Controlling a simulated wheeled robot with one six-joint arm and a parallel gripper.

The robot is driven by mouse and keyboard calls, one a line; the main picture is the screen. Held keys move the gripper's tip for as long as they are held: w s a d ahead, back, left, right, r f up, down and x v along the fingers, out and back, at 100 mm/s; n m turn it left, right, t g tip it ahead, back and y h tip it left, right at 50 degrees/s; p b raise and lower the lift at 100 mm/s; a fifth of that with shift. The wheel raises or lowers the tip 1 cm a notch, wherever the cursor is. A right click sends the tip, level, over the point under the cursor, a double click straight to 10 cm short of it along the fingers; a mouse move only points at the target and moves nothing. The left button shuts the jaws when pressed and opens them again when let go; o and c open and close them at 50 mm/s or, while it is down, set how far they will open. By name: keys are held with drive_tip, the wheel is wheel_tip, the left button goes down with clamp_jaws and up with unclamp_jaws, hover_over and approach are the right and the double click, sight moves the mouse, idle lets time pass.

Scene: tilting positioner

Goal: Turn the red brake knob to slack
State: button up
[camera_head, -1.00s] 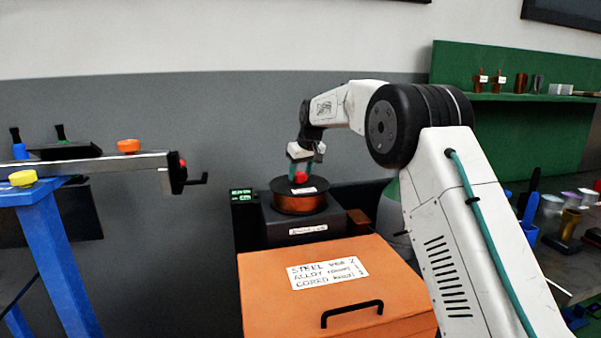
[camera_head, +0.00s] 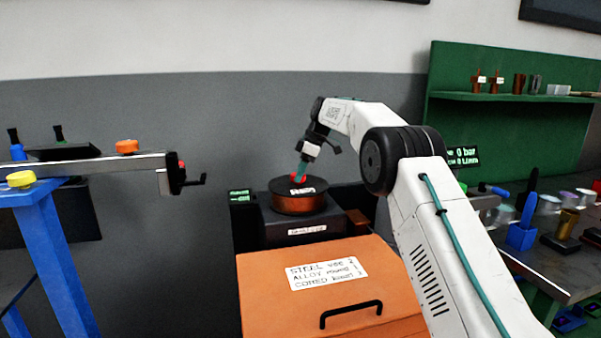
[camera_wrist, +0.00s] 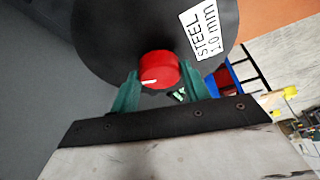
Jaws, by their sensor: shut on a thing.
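The red brake knob (camera_wrist: 158,69) sits on the dark flange of the wire spool and bears a white pointer line, which points left in the wrist view. It also shows in the head view (camera_head: 298,177), partly covered. My gripper (camera_wrist: 155,88) has its two teal fingers on either side of the knob and is shut on it. In the head view my gripper (camera_head: 301,168) comes down onto the spool at a tilt. The spool (camera_head: 298,203), with copper-coloured wire, carries a white label (camera_wrist: 206,28) reading STEEL 1.0 mm. Slack markings are not visible.
An orange box (camera_head: 330,300) with a black handle stands in front of the spool. A small green display (camera_head: 240,195) is left of it. A blue stand with a rail (camera_head: 100,165) is at left, and a cluttered bench (camera_head: 560,240) at right.

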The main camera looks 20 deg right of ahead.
drive_tip(key=shift+w+n+g, duration=0.15)
drive_tip(key=shift+n+g, duration=0.45)
drive_tip(key=shift+n, duration=1.1)
drive_tip(key=o, duration=1)
